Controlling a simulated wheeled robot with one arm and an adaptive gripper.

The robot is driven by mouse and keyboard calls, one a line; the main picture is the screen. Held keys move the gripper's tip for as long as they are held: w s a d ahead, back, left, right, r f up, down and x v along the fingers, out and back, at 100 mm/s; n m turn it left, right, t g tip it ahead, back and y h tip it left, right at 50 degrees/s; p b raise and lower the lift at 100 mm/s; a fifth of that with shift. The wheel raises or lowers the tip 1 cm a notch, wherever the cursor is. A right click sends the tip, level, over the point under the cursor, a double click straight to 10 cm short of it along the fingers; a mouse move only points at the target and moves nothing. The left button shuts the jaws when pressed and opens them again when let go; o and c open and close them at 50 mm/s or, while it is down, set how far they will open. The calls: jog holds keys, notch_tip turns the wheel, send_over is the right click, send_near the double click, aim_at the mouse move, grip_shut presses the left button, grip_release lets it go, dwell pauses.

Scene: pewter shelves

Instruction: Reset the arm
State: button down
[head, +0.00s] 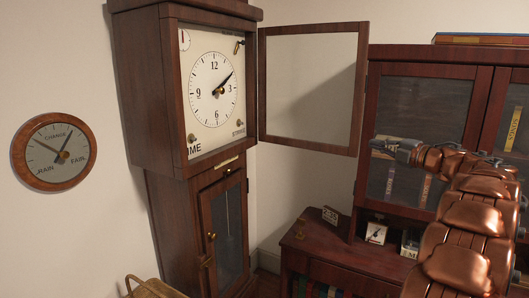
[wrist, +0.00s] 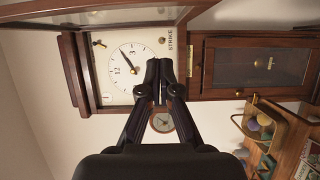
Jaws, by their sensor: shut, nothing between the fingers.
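My gripper (head: 384,147) is raised at the right in the head view, in front of the glass-fronted cabinet, with my copper-coloured arm bent behind it. In the wrist view my gripper (wrist: 160,75) has its black fingers together and empty. They overlap the edge of the tall clock's white dial (wrist: 125,68), which appears turned on its side. I cannot tell how far the fingers are from the clock.
The tall wooden clock (head: 150,110) has its glazed dial door (head: 308,143) swung open to the right. Its lower door (head: 224,235) looks shut. A round barometer (head: 54,152) hangs at left. A dark red cabinet (head: 365,120) stands at right. A basket (wrist: 246,124) shows in the wrist view.

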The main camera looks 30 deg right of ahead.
jog(key=w+a+r+m+h, duration=0.5)
jog(key=w+r+m+h, duration=0.35)
jog(key=w+m, duration=0.2)
jog(key=a+f+m+g+h, duration=0.3)
jog(key=a+f+m+g, duration=0.1)
jog(key=a, duration=0.1)
jog(key=s+a+f+m+g+y, duration=0.25)
jog(key=s+a+f, duration=0.25)
jog(key=a+f, duration=0.4)
jog(key=s+a+f+m+g+y, duration=0.15)
jog(key=s+a+f+g, duration=0.25)
jog(key=a+f, duration=0.45)
jog(key=s+a+f+m+g+y, duration=0.1)
jog(key=s+a+f+g+y, duration=0.35)
jog(key=a, duration=0.75)
jog(key=s+a+f+g, duration=0.1)
jog(key=s+a+f, duration=0.2)
jog(key=s+a, duration=0.2)
jog(key=s+a+f+g+y, duration=0.1)
jog(key=s+a+f+g, duration=0.1)
jog(key=s+a, duration=0.4)
jog(key=s+a+f+n+g+y, duration=0.1)
jog(key=s+a+f, duration=0.4)
jog(key=s, duration=0.6)
jog(key=shift+a+g, duration=0.4)
jog(key=shift+a, duration=0.2)
